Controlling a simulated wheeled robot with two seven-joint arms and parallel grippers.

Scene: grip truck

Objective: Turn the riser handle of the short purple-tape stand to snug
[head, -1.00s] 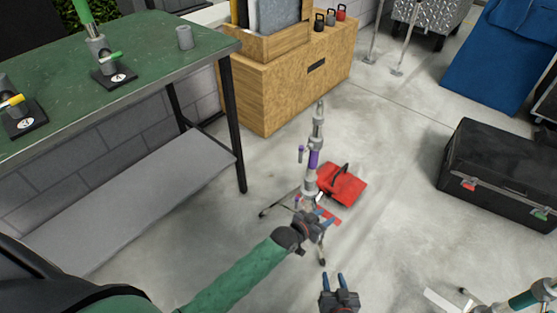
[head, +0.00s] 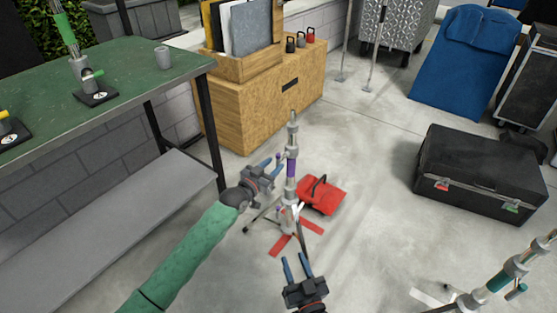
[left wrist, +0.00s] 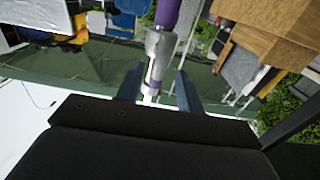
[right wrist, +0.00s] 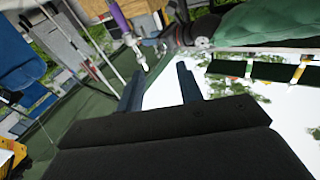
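The short purple-tape stand (head: 291,168) stands upright on the floor in the middle of the head view, a purple band on its grey column. A small purple-tipped handle (head: 278,157) sticks out left of the column. My left gripper (head: 272,166) is open beside that handle; I cannot tell whether it touches it. In the left wrist view, the grey column part (left wrist: 160,45) and purple tape (left wrist: 167,12) show between and beyond the open fingers. My right gripper (head: 299,262) is open and empty, low in front of the stand. The stand also shows in the right wrist view (right wrist: 118,16).
A red sandbag (head: 322,194) lies by the stand's legs, over red floor tape (head: 281,246). A green-topped table (head: 130,75) is at left, a wooden cabinet (head: 262,105) behind. A black case (head: 480,175) and a teal-taped stand (head: 497,280) are at right. Floor between is clear.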

